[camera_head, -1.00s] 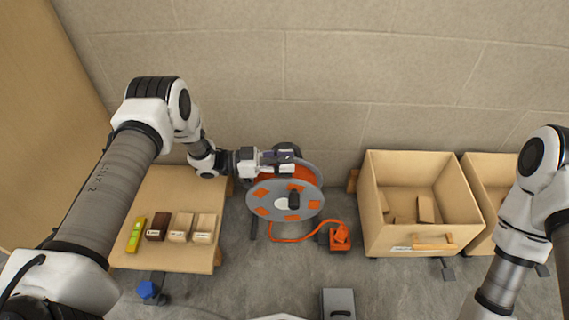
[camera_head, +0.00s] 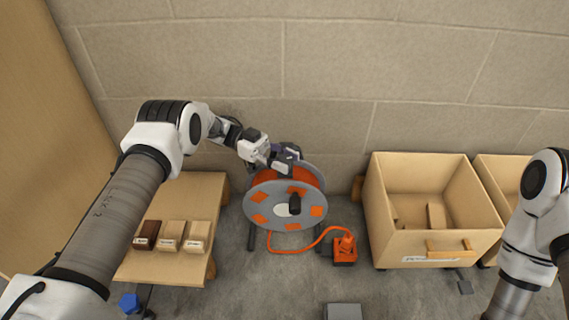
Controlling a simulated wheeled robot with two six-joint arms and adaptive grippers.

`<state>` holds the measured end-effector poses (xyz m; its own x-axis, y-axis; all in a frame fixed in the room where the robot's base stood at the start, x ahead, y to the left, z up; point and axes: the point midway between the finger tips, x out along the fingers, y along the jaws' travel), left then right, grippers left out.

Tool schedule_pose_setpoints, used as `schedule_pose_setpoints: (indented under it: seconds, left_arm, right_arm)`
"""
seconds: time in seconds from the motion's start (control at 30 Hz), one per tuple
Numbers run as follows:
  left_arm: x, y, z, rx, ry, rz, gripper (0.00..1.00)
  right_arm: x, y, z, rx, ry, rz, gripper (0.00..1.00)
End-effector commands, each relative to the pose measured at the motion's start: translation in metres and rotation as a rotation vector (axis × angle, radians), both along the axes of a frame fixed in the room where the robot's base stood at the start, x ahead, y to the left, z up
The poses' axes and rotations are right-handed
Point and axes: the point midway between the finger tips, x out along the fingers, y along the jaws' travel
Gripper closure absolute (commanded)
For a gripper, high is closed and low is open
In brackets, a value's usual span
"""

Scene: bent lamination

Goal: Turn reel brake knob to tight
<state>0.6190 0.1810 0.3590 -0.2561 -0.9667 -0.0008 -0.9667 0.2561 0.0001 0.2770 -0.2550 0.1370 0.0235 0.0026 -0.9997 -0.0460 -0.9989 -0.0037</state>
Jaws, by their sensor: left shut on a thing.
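The cable reel (camera_head: 262,207) stands upright on the floor, grey-faced with orange openings and orange cable. A black crank handle (camera_head: 294,204) sticks out of its front face near the hub. My left gripper (camera_head: 288,162) is at the reel's top rear edge, reaching in from the upper left. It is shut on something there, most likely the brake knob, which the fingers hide. The knob's setting cannot be seen. My right arm shows at the right edge, but its gripper is out of view.
An orange socket box (camera_head: 344,250) lies right of the reel, joined by orange cable. A wooden bin (camera_head: 440,245) stands to the right, with another beyond. A low table (camera_head: 175,185) with labelled wood blocks (camera_head: 170,236) is on the left. A block wall rises close behind.

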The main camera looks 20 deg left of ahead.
Motion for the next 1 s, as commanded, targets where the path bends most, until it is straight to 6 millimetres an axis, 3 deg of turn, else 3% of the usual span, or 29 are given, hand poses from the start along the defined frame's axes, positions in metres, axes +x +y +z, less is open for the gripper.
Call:
schedule_pose_setpoints:
  seconds: [0.37,0.4,0.47,0.8,1.0]
  left_arm:
    - [0.0,-0.001,0.0,-0.001,0.0,-0.005,0.94]
    - [0.0,-0.001,0.0,-0.001,0.0,-0.005,0.49]
    - [0.0,-0.001,0.0,-0.001,0.0,-0.005,0.33]
    - [0.0,0.0,0.004,-0.001,-0.001,-0.004,0.33]
    - [0.001,-0.001,0.04,-0.002,-0.003,-0.004,0.33]
  right_arm:
    - [0.001,0.0,-0.001,0.0,-0.002,0.001,0.38]
    - [0.001,0.0,-0.001,0.0,-0.002,0.001,0.38]
    - [0.001,0.0,-0.001,0.0,-0.002,0.001,0.38]
    - [0.0,0.0,-0.001,0.0,-0.001,0.0,0.38]
    - [0.0,0.0,-0.001,0.0,-0.001,0.0,0.38]
